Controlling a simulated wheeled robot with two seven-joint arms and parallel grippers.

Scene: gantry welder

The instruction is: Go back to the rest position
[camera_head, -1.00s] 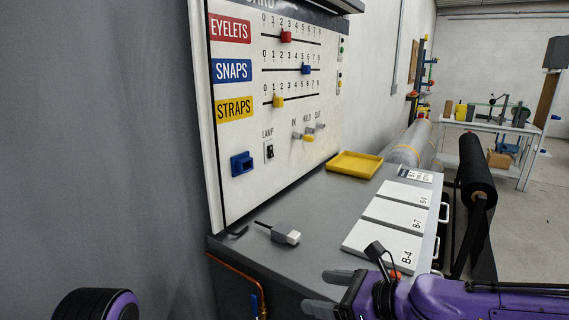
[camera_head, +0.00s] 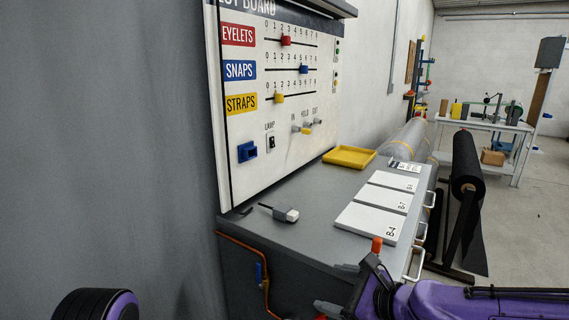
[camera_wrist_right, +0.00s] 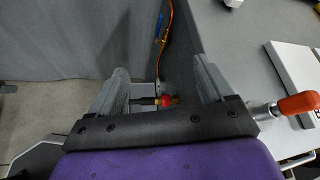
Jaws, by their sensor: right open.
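My right gripper (camera_head: 335,290) shows at the bottom of the head view, beside the front edge of the grey bench, with its purple arm running off to the right. In the right wrist view its two grey fingers (camera_wrist_right: 165,95) stand apart with nothing held between them. Behind the gap I see a red fitting (camera_wrist_right: 166,101) lower down. Of my left arm only a purple and black rounded part shows at the lower left of the head view; its gripper is not seen.
The grey bench (camera_head: 310,210) carries a grey plug (camera_head: 285,214), white cards (camera_head: 370,222) and a yellow tray (camera_head: 349,157). The slider board (camera_head: 290,110) stands behind it. A copper pipe (camera_head: 250,246) runs down its side. An orange-handled clamp (camera_wrist_right: 297,103) is close right of my right gripper.

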